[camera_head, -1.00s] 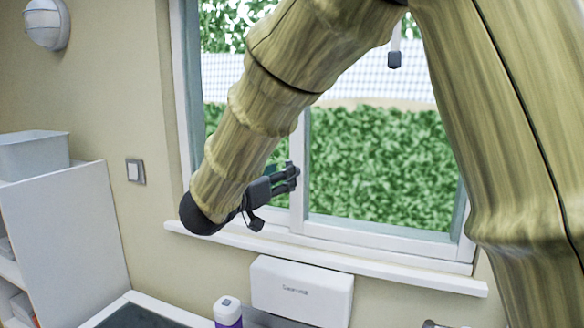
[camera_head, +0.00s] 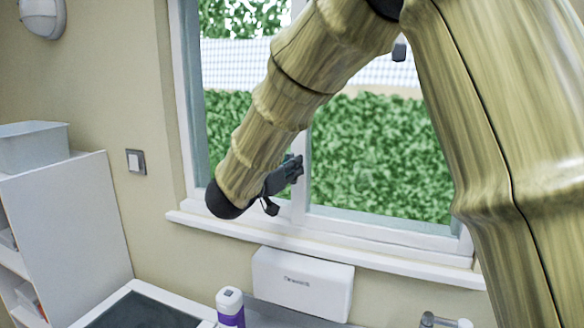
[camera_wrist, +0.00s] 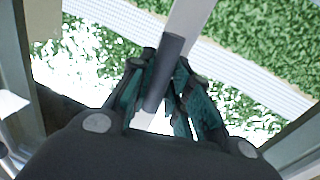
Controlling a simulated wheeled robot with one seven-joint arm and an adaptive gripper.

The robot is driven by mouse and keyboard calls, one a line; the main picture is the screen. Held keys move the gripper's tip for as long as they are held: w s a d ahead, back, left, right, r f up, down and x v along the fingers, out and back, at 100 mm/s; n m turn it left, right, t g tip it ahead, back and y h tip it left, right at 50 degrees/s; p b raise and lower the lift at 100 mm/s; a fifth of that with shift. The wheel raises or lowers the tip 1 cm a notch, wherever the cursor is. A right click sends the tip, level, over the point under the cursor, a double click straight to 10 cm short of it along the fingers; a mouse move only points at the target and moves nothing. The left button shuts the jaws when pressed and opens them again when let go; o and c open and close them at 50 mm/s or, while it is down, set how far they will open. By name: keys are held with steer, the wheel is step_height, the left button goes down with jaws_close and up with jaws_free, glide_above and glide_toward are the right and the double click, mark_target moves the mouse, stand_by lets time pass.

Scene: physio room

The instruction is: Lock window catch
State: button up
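The window (camera_head: 382,226) has a white frame with an upright middle bar (camera_head: 301,190). My gripper (camera_head: 296,170) is at that bar, left of the window's centre. In the wrist view a dark grey rod-like handle, seemingly the window catch (camera_wrist: 172,46), stands tilted between the fingers of my gripper (camera_wrist: 166,72). The teal-padded fingers converge close on both sides of it and appear to touch it. The white bar (camera_wrist: 190,28) shows behind it. The catch's lower end is partly hidden among the fingers. In the head view the catch is hidden by my gripper.
A white sill (camera_head: 340,250) runs below the window. Under it are a white wall box (camera_head: 302,287), a purple-and-white bottle (camera_head: 230,308) and a tap (camera_head: 440,321). A white shelf unit (camera_head: 70,215) with a grey bin (camera_head: 32,148) stands left. A wall switch (camera_head: 135,161) is beside the window.

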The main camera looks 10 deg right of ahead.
steer(key=shift+f, duration=0.15)
jaws_close()
steer(key=shift+d+b, duration=0.1)
steer(key=shift+b, duration=0.25)
steer(key=shift+m+b, duration=0.3)
steer(key=shift+m, duration=0.3)
steer(key=o, duration=0.9)
jaws_free()
steer(key=shift+d, duration=0.15)
